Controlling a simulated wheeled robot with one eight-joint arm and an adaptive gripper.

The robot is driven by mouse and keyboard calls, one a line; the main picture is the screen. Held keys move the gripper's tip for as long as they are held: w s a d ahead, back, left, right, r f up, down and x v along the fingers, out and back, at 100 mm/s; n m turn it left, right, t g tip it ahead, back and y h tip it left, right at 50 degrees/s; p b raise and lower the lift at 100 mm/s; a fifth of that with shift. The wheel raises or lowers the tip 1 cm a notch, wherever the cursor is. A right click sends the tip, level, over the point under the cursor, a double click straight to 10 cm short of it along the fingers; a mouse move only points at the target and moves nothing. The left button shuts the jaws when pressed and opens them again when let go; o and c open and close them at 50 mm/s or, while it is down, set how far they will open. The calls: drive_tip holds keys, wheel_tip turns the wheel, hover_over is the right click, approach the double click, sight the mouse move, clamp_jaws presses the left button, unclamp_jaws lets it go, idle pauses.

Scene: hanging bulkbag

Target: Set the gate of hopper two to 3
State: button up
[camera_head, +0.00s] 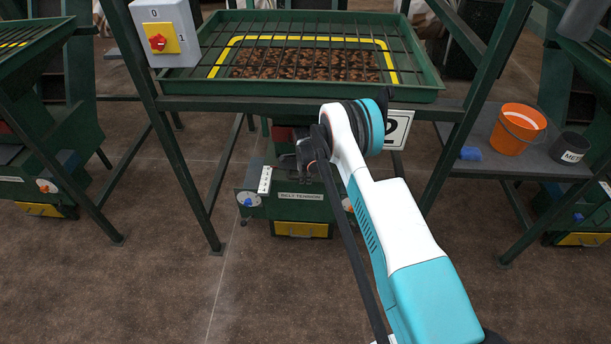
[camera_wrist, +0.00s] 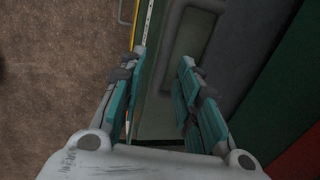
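Hopper two is the green frame with the barred tray (camera_head: 432,92) in the middle of the head view. Its number plate (camera_head: 397,130) is partly hidden by my arm. A white marked scale strip (camera_head: 265,180) stands upright on the machine below the tray, left of my gripper (camera_head: 300,158). In the wrist view a white scale (camera_wrist: 148,22) runs up beyond the left finger. My gripper (camera_wrist: 164,65) is open, its fingers apart over a grey-green panel (camera_wrist: 192,45). I cannot make out a gate handle between the fingers or read the gate's setting.
A switch box (camera_head: 166,33) with a red knob hangs on the left post. A belt tension panel (camera_head: 298,196) with a blue knob (camera_head: 248,199) sits low. An orange bucket (camera_head: 517,128) and dark cup (camera_head: 569,148) stand on the right shelf. The front floor is clear.

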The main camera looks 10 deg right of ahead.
clamp_jaws()
drive_tip(key=s+a, duration=0.2)
drive_tip(key=s, duration=0.6)
drive_tip(key=shift+s+a, duration=0.3)
drive_tip(key=shift+a, duration=0.1)
drive_tip(key=shift+o, duration=1.1)
unclamp_jaws()
